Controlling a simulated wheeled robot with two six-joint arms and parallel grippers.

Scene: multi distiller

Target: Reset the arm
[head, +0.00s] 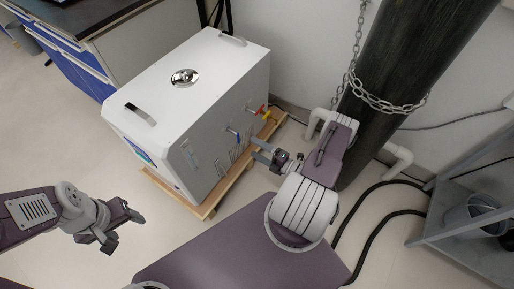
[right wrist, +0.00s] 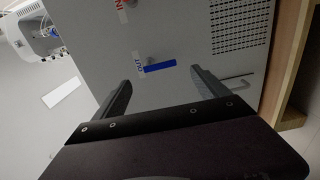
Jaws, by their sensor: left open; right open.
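My right gripper (head: 266,153) is open and empty in front of the side panel of a white box-shaped machine (head: 190,90). In the right wrist view its two fingers (right wrist: 160,95) are spread apart, with a blue valve handle (right wrist: 160,67) marked OUT showing beyond and between them. The fingers look apart from the handle. The blue handle also shows in the head view (head: 233,134). My left gripper (head: 122,232) is open and empty over the floor at the lower left, well away from the machine.
The machine stands on a low wooden base (head: 208,204). A dark chained cylinder (head: 415,60) and white pipes (head: 397,158) stand at the right, with black hoses (head: 385,189) and a grey shelf (head: 470,225). The left floor is clear.

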